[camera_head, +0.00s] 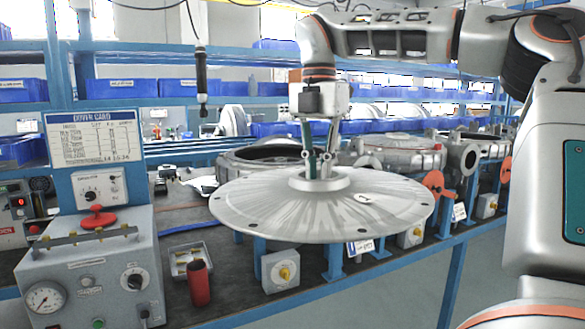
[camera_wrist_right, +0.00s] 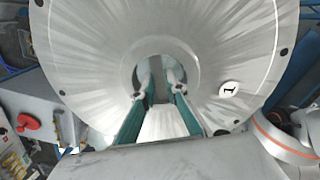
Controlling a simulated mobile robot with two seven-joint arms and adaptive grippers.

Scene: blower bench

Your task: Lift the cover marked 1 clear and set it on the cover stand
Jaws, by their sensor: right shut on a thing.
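The cover marked 1 (camera_head: 262,205) is a wide round grey metal disc with a raised centre ring and small holes near its rim. It hangs roughly level above the front of the bench. It fills much of the right wrist view (camera_wrist_right: 215,50), where its 1 label shows. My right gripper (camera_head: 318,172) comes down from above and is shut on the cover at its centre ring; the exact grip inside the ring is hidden. An open round housing (camera_head: 235,160) sits behind the cover. I cannot make out the cover stand. My left gripper is not in view.
A grey control box (camera_head: 90,275) with a gauge stands at front left. A red cylinder (camera_head: 200,283) and a small parts tray (camera_head: 190,258) are left of the cover. Blue shelves line the back.

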